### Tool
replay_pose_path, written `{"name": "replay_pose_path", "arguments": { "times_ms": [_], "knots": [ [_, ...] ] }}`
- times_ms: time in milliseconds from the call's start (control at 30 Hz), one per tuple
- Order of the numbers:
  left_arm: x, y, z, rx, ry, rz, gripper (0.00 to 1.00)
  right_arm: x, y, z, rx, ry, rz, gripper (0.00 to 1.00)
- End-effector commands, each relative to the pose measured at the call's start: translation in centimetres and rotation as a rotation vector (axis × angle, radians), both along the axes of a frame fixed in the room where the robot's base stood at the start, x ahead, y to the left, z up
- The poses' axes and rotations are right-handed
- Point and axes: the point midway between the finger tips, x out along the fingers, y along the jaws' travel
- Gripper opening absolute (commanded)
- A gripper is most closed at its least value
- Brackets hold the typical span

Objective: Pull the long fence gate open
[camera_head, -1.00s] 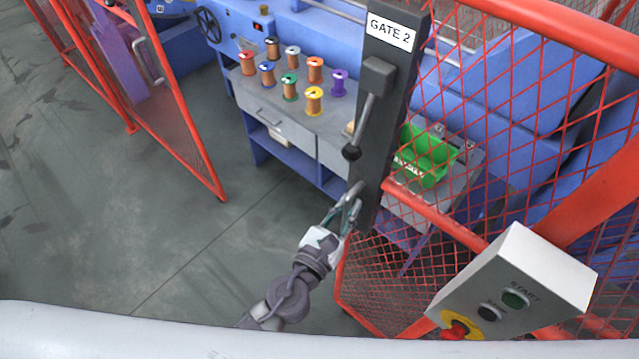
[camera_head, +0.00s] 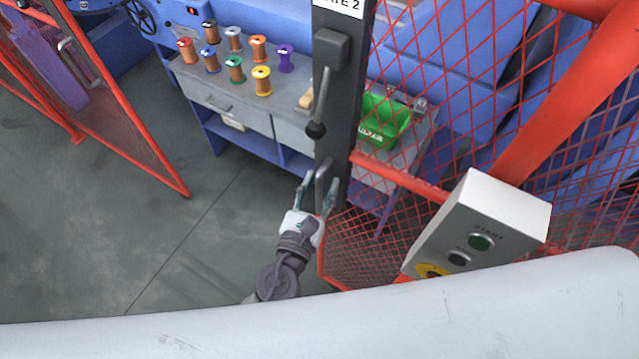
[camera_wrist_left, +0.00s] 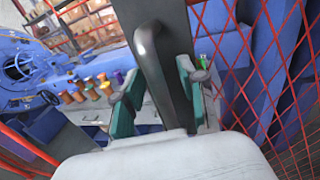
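A dark post (camera_head: 342,95) with a cut-off "GATE 2" label stands at the edge of a red mesh fence panel (camera_head: 455,70). It carries a lever (camera_head: 320,105) with a black knob and, lower down, a grey pull handle (camera_head: 322,172). My left gripper (camera_head: 317,192) is at this pull handle, its two fingers apart. In the left wrist view the handle (camera_wrist_left: 158,60) stands between the green-grey fingers, with a clear gap to the left finger (camera_wrist_left: 128,105). The right finger (camera_wrist_left: 190,88) is close to the handle; contact is unclear. My right gripper is out of view.
A white control box (camera_head: 480,225) with buttons is at the right. Another red mesh leaf (camera_head: 120,110) with a handle stands at the left. Behind is a bench (camera_head: 250,110) with coloured spools and a green bin (camera_head: 385,120). Grey floor between is clear.

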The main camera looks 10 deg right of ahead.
Motion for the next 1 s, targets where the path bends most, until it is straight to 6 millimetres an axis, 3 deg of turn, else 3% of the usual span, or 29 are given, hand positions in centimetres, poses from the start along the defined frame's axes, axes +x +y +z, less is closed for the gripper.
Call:
{"name": "replay_pose_path", "arguments": {
  "times_ms": [267, 700, 1000],
  "knots": [
    [-1.1, 0.6, -0.2, 0.003, 0.002, 0.0, 0.41, 0.3, -0.5, 0.0, -0.006, -0.004, 0.003, 0.0],
    [-8.9, 4.5, -0.1, 0.002, 0.002, -0.002, 0.41, 0.1, -0.4, 0.0, -0.005, -0.002, 0.004, 0.0],
    [-10.7, 5.4, 0.0, -0.001, 0.0, 0.0, 0.41, 0.1, -0.4, 0.0, -0.005, -0.001, 0.004, 0.0]
  ]
}}
